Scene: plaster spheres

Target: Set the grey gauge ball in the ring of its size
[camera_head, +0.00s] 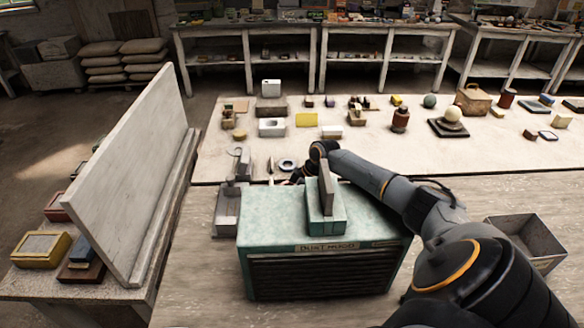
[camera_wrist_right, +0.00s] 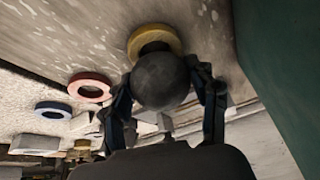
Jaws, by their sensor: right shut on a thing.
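In the right wrist view the dark grey ball (camera_wrist_right: 160,88) sits between the two fingers of my right gripper (camera_wrist_right: 166,76), which is shut on it. A yellow ring (camera_wrist_right: 151,33) lies just beyond the ball, and the ball covers part of it. I cannot tell whether the ball touches that ring. A red ring (camera_wrist_right: 90,87) and a blue ring (camera_wrist_right: 53,110) lie in a row to the left. In the head view my right arm reaches behind the teal hood, which hides the ball and most of the gripper. My left gripper is not in view.
The teal dust hood (camera_head: 270,220) stands close beside my right arm, with a block on top. A tall white board (camera_head: 125,165) leans at the left. An open grey bin (camera_head: 525,240) is at the right. Several blocks and a pale ball (camera_head: 453,114) are on the far table.

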